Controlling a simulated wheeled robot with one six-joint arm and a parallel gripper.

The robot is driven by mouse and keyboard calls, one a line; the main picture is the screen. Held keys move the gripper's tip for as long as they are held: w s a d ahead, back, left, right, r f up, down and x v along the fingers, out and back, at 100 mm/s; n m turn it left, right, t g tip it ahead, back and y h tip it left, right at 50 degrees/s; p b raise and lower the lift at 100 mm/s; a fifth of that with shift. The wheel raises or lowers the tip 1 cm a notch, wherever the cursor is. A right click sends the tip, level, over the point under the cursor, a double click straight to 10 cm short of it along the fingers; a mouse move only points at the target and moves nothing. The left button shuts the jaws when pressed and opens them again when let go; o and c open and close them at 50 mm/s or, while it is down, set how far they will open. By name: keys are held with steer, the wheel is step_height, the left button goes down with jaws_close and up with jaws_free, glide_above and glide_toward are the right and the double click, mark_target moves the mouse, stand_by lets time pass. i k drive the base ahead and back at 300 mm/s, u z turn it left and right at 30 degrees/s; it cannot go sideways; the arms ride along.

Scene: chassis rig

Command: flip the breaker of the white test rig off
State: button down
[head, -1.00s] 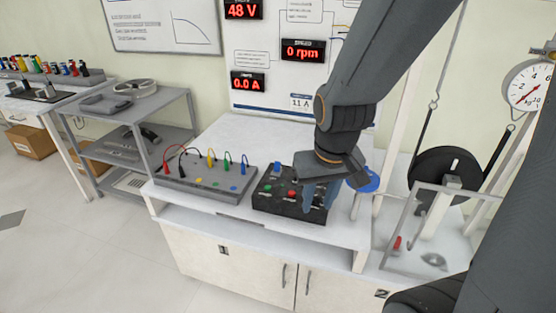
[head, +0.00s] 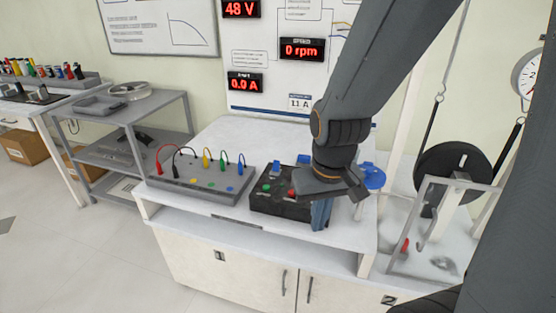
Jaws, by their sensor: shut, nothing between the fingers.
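The white test rig (head: 190,222) is a white bench in the middle of the head view. A black control box (head: 270,208) with green and red buttons and blue parts on top sits on it. My gripper (head: 320,226) points down at the box's front right corner, its blue-grey fingers shut and empty. Whether the fingers touch the box I cannot tell. My wrist hides the right part of the box's top. I cannot make out which part is the breaker or how it is set.
A grey terminal box (head: 200,187) with coloured leads stands left of the control box. A blue round knob (head: 372,176) is just right of my wrist. A framed guard (head: 392,262) with a black wheel (head: 452,172) stands further right. Wall displays read 48 V, 0 rpm and 0.0 A.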

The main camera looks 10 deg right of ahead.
mark_target(276, 162)
steer(key=k, duration=1.35)
steer(key=u, duration=0.35)
steer(key=i, duration=0.55)
steer(key=u, duration=0.5)
steer(key=i, duration=1.35)
steer(key=z, duration=1.15)
steer(key=i, duration=0.4)
steer(key=z, duration=0.3)
